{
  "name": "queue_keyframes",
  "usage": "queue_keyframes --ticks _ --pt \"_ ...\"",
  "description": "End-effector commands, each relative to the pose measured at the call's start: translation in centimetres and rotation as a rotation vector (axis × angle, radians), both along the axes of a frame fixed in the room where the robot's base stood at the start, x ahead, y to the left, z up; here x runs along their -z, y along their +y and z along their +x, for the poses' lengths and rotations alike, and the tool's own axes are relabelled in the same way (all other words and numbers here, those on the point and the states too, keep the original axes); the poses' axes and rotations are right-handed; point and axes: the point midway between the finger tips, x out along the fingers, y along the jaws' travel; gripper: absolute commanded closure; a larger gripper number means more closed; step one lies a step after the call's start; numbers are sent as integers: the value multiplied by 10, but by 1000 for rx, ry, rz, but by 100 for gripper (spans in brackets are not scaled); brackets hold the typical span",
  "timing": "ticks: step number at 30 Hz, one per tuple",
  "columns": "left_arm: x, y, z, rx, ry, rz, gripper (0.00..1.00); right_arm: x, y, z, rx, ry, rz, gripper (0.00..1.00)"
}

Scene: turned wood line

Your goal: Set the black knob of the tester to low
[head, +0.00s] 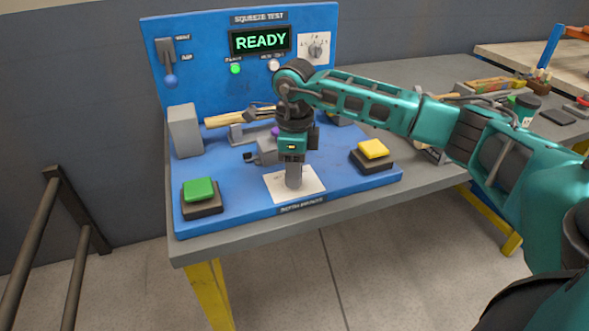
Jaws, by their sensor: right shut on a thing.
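The tester is a blue station (230,205) with an upright back panel, and its screen (261,40) reads READY. My right gripper (293,183) points straight down over a white marked plate (313,188) at the front middle of the tester's base. Its fingers are shut on the black knob at the plate, and they hide the knob almost wholly. The knob's pointer and most of the plate's marks cannot be read. A grey dial (315,49) on a white plate sits at the panel's upper right. My left gripper is not in view.
A green button (199,190) stands at front left and a yellow button (373,149) at right. Dark rails (60,215) stand at left.

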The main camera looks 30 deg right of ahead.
Motion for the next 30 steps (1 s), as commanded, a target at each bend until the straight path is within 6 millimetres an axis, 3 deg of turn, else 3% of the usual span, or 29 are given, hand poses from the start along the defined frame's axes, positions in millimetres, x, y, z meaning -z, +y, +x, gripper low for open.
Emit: queue_keyframes --ticks 15,16,24,30 --pt "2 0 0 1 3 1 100 -1 0 1 -23 -2 1 93" --pt "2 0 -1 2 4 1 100 -1 0 1 -23 -3 2 62" --pt "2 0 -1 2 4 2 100 -1 0 0 -23 -1 0 37" --pt "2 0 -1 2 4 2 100 0 0 0 -23 -1 1 37"
